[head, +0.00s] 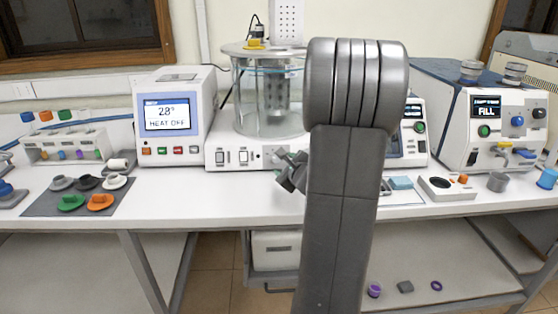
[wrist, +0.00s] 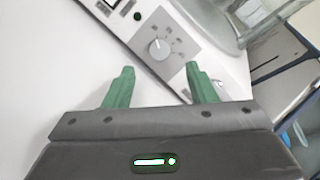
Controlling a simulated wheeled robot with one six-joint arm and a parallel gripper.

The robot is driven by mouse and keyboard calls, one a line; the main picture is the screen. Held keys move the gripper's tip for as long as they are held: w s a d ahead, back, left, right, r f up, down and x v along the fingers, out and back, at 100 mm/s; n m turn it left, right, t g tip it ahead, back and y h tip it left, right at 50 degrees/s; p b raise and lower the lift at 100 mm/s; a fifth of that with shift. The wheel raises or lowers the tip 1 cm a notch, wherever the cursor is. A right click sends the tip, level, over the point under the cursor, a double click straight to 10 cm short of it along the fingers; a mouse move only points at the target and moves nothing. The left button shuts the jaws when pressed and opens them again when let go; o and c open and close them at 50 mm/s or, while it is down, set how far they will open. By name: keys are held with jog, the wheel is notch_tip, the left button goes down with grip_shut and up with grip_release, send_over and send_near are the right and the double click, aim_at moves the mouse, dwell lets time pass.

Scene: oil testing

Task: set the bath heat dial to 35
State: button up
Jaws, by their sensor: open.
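The bath heat dial (wrist: 159,49) is a round grey knob with a pointer and marks around it on the white front panel, in the wrist view. The marks are too small to read. In the head view the dial (head: 273,157) sits on the bath's base, partly hidden by my gripper (head: 290,172). My gripper also shows in the wrist view (wrist: 160,84), its two green fingers apart and empty, short of the dial, with the dial between and beyond them. The glass bath (head: 268,100) stands above the base. The display (head: 167,115) reads 20° and HEAT OFF.
My arm covers the middle of the head view. A grey mat (head: 64,206) with several coloured cups lies at left. A rack (head: 66,146) stands behind it. A machine with a FILL screen (head: 495,125) stands at right. The table front (head: 180,205) is clear.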

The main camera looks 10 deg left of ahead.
aim_at(277, 159)
jog(key=x, duration=0.6)
jog(key=shift+w+a+f+p, duration=0.15)
jog(key=shift+w+a+p, duration=0.05)
jog(key=shift+w+p, duration=0.15)
jog(key=shift+f, duration=0.1)
jog(key=c, duration=1)
